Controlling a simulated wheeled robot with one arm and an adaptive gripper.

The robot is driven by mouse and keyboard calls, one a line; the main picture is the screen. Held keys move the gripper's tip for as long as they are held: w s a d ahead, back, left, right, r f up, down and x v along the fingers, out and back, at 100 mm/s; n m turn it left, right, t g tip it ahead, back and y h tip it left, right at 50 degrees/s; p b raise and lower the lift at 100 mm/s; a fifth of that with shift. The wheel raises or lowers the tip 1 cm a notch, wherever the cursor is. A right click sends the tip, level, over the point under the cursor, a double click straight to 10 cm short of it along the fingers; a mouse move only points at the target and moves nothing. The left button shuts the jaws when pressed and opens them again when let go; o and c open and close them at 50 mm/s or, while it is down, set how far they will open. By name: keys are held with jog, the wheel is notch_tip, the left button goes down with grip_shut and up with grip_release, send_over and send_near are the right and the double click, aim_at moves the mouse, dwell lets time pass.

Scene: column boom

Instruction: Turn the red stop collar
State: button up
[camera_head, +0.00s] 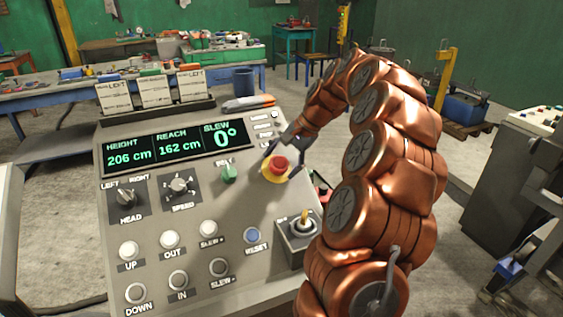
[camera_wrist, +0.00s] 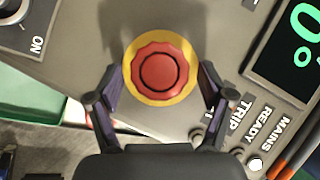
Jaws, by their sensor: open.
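The red stop collar (camera_head: 279,164) is a round red knob on a yellow ring at the upper right of the sloped control panel (camera_head: 180,215). In the wrist view the collar (camera_wrist: 161,72) shows a scalloped red rim around a red centre, on a yellow disc (camera_wrist: 133,80). My gripper (camera_head: 283,148) reaches over the panel's right edge to the collar. In the wrist view my gripper (camera_wrist: 160,92) is open, with one dark finger on each side of the yellow disc. Whether the fingers touch it I cannot tell.
A green knob (camera_head: 228,173) sits left of the collar, and a small joystick (camera_head: 302,228) stands below it. A blue reset button (camera_head: 251,235) is nearby. The display (camera_head: 173,145) reads height 206 cm, reach 162 cm, slew 0°. Cards (camera_head: 157,90) stand along the panel's back.

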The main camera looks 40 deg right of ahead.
jog(key=v, duration=1.2)
jog(key=shift+d, duration=0.1)
dwell(0.5)
jog(key=s+a+f+n+g, duration=0.2)
jog(key=s+a+n, duration=0.2)
jog(key=a, duration=0.9)
jog(key=s+a+f+n+g, duration=0.2)
jog(key=s+a+n, duration=0.15)
jog(key=a, duration=0.85)
jog(key=s+a+f+n+g+h, duration=0.1)
jog(key=s+a+f+n+h, duration=0.1)
jog(key=s+f, duration=0.4)
jog(key=s+a+f+n+h, duration=0.2)
jog(key=s+f, duration=0.4)
jog(key=s, duration=0.9)
jog(key=shift+s+a+f+n+g, duration=0.2)
jog(key=shift+a+n+g, duration=0.2)
jog(key=shift+a+n, duration=0.55)
jog(key=shift+d, duration=0.15)
